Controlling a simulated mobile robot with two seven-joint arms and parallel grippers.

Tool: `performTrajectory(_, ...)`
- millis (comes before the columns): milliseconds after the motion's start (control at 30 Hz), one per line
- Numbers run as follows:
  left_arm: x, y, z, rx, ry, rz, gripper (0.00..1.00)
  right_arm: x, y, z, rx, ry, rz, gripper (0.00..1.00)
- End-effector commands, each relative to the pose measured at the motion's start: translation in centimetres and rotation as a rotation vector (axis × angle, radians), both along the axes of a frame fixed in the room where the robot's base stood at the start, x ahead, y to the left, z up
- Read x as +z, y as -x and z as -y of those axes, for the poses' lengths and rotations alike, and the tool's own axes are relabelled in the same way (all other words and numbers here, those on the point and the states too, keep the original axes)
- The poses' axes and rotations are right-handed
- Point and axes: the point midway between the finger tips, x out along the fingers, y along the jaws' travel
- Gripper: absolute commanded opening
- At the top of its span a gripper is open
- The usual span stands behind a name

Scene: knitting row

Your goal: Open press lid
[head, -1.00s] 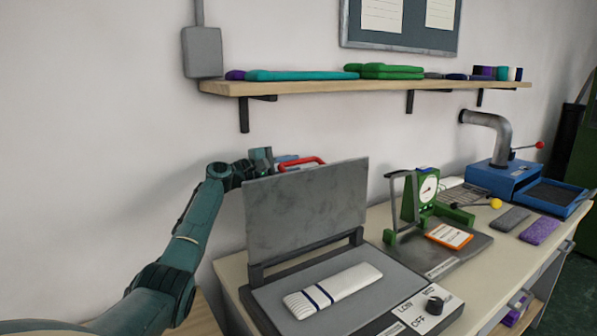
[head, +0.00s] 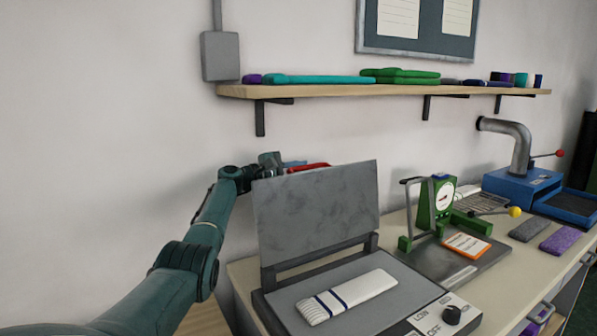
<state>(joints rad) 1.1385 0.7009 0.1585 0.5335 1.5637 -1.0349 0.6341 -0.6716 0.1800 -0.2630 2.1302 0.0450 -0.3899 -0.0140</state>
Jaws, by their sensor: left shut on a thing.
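The press has a grey lid (head: 316,212) that stands raised, nearly upright, at the back of its base. A white folded knit piece with dark blue stripes (head: 347,296) lies on the flat press bed (head: 290,296). A control panel with a black knob (head: 452,314) is at the front right corner. My left gripper (head: 276,168) is behind the lid's top edge, beside the red handle (head: 308,167). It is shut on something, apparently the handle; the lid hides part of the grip. My right gripper is not in view.
A green gauge device (head: 436,202) with an orange-edged card (head: 467,245) stands right of the press. A blue machine with a grey pipe (head: 522,185) is farther right. A wooden shelf (head: 380,91) with folded knits hangs above. Grey and purple pieces lie on the table.

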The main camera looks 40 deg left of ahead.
Motion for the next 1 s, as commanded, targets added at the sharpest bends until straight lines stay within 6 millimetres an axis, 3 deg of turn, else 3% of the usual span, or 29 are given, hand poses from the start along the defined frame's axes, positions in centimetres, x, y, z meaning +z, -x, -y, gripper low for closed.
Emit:
performTrajectory(33, 0.9, 0.1, -0.3, 0.009, 0.001, 0.015, 0.00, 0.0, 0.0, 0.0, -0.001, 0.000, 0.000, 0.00)
performTrajectory(67, 0.9, 0.1, -0.3, 0.010, 0.001, 0.016, 0.20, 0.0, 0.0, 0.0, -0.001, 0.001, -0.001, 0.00)
performTrajectory(267, 0.7, 0.1, -0.2, 0.007, 0.001, 0.012, 0.36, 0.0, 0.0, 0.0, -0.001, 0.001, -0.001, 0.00)
performTrajectory(667, 0.1, 0.7, -0.4, 0.005, -0.003, 0.005, 0.36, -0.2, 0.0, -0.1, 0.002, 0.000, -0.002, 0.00)
performTrajectory(833, 0.1, 2.6, -1.0, 0.005, -0.006, 0.004, 0.36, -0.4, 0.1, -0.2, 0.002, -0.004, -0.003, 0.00)
performTrajectory(1000, -0.1, 6.0, -2.3, 0.007, -0.006, 0.005, 0.36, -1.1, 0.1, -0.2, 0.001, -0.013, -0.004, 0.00)
